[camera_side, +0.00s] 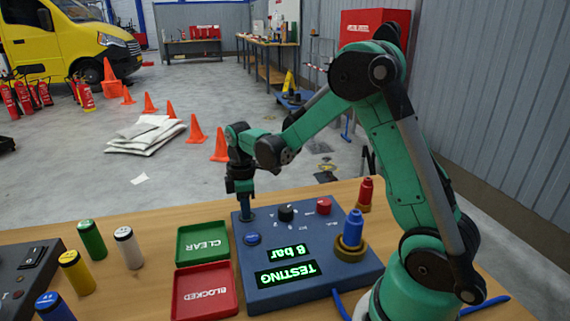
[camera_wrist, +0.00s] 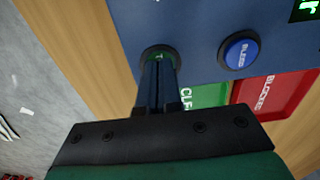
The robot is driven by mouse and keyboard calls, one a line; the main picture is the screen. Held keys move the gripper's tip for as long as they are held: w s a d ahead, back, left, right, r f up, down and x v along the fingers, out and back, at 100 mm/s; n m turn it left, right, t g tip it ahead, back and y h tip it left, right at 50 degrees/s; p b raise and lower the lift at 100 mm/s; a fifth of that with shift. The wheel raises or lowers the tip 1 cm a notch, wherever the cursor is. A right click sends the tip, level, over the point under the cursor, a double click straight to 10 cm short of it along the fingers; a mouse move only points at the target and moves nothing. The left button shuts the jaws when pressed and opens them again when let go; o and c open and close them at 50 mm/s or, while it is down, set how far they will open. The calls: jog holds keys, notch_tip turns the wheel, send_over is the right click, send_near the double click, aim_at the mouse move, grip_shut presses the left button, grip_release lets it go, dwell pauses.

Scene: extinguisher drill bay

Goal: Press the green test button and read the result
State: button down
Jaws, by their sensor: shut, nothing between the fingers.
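The blue test box (camera_side: 300,231) stands on the wooden table with a lit display (camera_side: 287,274) reading "TESTING" and "8 bar", upside down in the side view. My gripper (camera_side: 246,215) is shut and empty, pointing down at the box's far left corner. In the wrist view my fingertips (camera_wrist: 160,60) are over the green test button (camera_wrist: 158,53), covering most of it and seeming to touch it; only a dark ring and a bit of green show. The button is hidden in the side view.
A blue BLEED button (camera_side: 252,239) sits close by, with a black knob (camera_side: 286,213) and red button (camera_side: 323,206). A blue nozzle (camera_side: 352,228) stands on the box. Green CLEAR (camera_side: 203,258) and red BLOCKED (camera_side: 176,294) trays lie left, then several coloured cylinders (camera_side: 92,240).

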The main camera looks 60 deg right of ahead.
jog(key=shift+f, duration=0.3)
notch_tip(320, 180, up, 9)
jog(key=shift+f, duration=0.2)
dwell(0.7)
jog(key=s+a+r+m+t, duration=0.2)
jog(key=s+a+m+t, duration=0.5)
jog(key=s+a+m, duration=0.1)
jog(key=shift+s+a+m, duration=0.25)
jog(key=shift+a+m, duration=0.25)
jog(key=shift+a, duration=0.35)
dwell(1.6)
